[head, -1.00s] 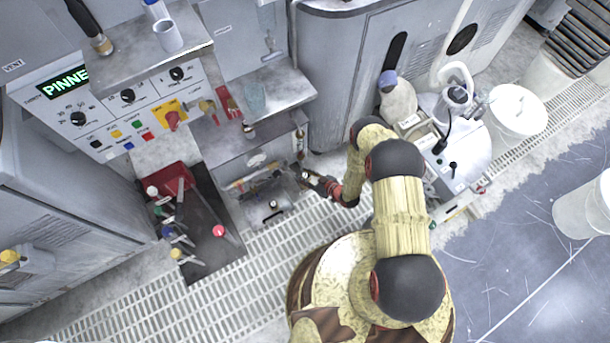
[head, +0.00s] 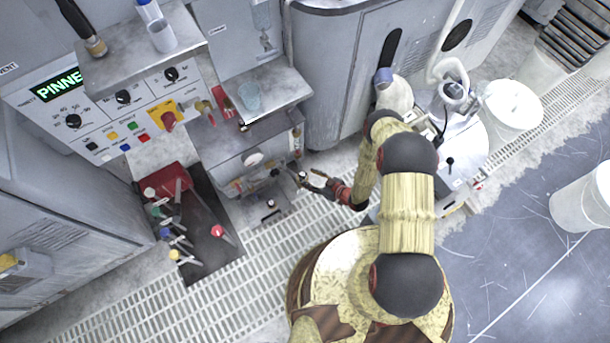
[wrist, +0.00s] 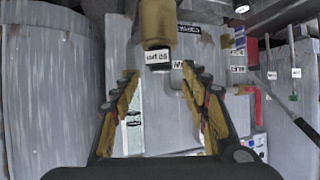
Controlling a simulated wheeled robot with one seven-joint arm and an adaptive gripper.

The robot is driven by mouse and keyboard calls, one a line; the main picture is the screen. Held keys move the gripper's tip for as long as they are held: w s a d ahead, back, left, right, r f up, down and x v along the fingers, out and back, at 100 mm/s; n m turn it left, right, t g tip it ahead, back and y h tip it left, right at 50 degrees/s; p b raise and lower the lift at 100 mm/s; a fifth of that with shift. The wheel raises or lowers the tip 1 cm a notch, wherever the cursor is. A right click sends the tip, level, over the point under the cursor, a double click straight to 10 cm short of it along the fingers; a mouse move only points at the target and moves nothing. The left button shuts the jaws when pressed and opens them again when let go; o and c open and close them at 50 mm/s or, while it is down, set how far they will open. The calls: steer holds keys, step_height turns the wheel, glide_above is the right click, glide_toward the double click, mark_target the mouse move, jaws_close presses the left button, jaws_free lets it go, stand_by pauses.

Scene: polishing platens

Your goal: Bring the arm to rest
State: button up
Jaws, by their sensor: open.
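My gripper (head: 318,182) is open and empty in the head view, in the air just right of the drawer-like opening under the small steel shelf. In the wrist view my gripper (wrist: 160,100) shows its two yellow-brown fingers spread wide, with nothing between them. A grey machine wall stands beyond the fingers, with a brown cylinder with a white label (wrist: 158,57) above the gap. My arm reaches over from the right in the head view.
The control panel (head: 120,115) stands at the left. A dark mat with several tools (head: 212,268) lies below it. A steel shelf (head: 262,98) overhangs the opening. A round white-lidded bucket (head: 512,103) is at the right. The grated floor (head: 120,312) is clear.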

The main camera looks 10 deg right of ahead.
steer(key=shift+v, duration=1)
